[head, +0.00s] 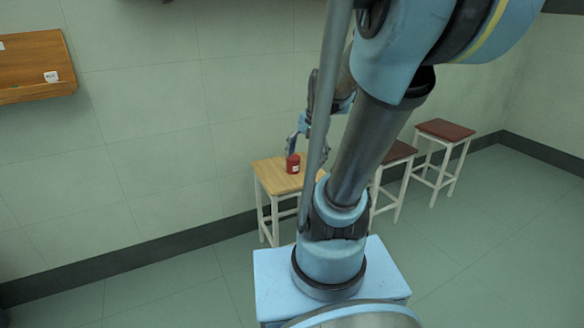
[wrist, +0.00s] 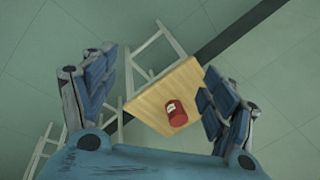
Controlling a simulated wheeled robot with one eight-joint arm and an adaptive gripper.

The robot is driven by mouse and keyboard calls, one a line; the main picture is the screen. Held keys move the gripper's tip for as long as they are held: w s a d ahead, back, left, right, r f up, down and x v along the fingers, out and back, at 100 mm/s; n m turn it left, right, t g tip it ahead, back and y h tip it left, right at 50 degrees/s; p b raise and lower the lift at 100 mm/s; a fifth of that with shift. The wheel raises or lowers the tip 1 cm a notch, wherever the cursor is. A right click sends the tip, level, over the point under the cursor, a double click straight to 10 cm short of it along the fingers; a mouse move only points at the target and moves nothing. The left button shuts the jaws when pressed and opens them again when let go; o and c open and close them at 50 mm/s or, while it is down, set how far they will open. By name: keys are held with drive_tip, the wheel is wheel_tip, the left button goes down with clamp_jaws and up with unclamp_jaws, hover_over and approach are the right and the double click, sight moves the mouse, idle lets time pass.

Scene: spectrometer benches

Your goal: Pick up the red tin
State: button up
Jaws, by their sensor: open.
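The red tin (head: 293,163) stands on the light wooden top of a stool (head: 270,177) in the head view. It has a small pale label. In the wrist view the tin (wrist: 176,113) lies between the finger lines, closer to the right finger, near the edge of the stool top (wrist: 150,100). In the head view my gripper (head: 301,140) is just above and beside the tin, partly hidden behind my own arm. I cannot tell the exact gap between them.
Two stools with dark red-brown tops, one partly behind my arm (head: 399,153) and one farther right (head: 445,130), stand along the wall. A wooden wall shelf (head: 35,62) with a small white item (head: 51,76) is at upper left. The floor at right is clear.

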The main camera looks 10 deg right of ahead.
drive_tip(key=w+m+y, duration=0.1)
drive_tip(key=w+m, duration=0.4)
drive_tip(key=w, duration=0.3)
drive_tip(key=m+t+y, duration=0.1)
drive_tip(key=m+y, duration=0.2)
drive_tip(key=m, duration=0.8)
approach(294, 158)
drive_tip(key=x, duration=0.9)
drive_tip(key=shift+a+f, duration=0.2)
drive_tip(key=shift+f, duration=0.05)
drive_tip(key=x, duration=0.4)
drive_tip(key=shift+w, duration=0.4)
drive_tip(key=shift+w+a+f, duration=0.1)
drive_tip(key=shift+a+f, duration=0.15)
drive_tip(key=shift+f, duration=0.2)
drive_tip(key=c, duration=1.3)
